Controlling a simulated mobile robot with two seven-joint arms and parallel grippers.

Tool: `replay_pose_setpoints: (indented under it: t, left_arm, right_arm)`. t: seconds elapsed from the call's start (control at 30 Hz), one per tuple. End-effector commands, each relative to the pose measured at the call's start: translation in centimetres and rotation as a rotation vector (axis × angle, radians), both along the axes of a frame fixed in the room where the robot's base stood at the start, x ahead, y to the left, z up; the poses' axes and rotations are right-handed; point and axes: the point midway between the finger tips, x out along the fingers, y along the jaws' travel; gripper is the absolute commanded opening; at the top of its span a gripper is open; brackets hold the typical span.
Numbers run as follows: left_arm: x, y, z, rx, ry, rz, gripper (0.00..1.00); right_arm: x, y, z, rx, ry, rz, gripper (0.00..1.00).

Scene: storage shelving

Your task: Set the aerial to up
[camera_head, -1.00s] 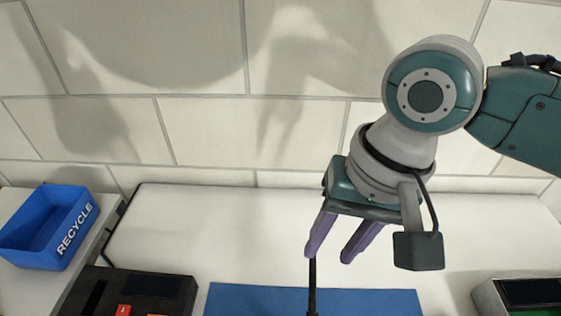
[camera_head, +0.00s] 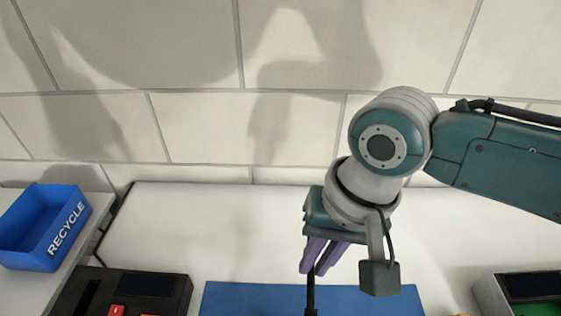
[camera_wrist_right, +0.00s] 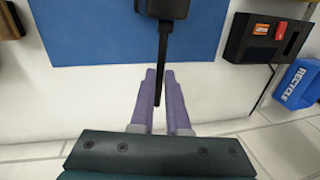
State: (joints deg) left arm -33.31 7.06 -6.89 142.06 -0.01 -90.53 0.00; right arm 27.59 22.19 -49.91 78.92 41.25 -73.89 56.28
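The aerial (camera_head: 311,293) is a thin black rod. In the head view it rises from the bottom edge to my right gripper (camera_head: 314,271). In the right wrist view the aerial (camera_wrist_right: 162,65) runs from a dark device (camera_wrist_right: 167,8) at the top edge down between the purple fingers of my right gripper (camera_wrist_right: 159,72). The fingers are close together, one on each side of the rod, with no clear gap to it. Most of the device is out of frame. I cannot tell the aerial's exact tilt. My left gripper is not in view.
A blue mat (camera_head: 250,299) lies on the white table (camera_head: 190,230). A black box with a red button (camera_head: 150,290) and a blue recycle bin (camera_head: 35,245) are at left. Another device (camera_head: 525,292) is at lower right. A tiled wall (camera_head: 200,125) stands behind.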

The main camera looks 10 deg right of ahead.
Motion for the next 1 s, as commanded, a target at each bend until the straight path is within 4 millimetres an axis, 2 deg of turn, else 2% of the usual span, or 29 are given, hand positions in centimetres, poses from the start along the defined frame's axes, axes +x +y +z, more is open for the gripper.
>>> replay_pose_setpoints:
  t: [0.07, 1.0]
  left_arm:
    - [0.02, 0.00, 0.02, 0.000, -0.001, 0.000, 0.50]
    - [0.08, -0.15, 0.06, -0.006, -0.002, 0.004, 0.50]
  right_arm:
    - [-0.01, -0.02, 0.00, 0.000, 0.000, 0.000, 0.00]
    - [-0.01, -0.04, -0.01, -0.001, 0.000, 0.000, 0.00]
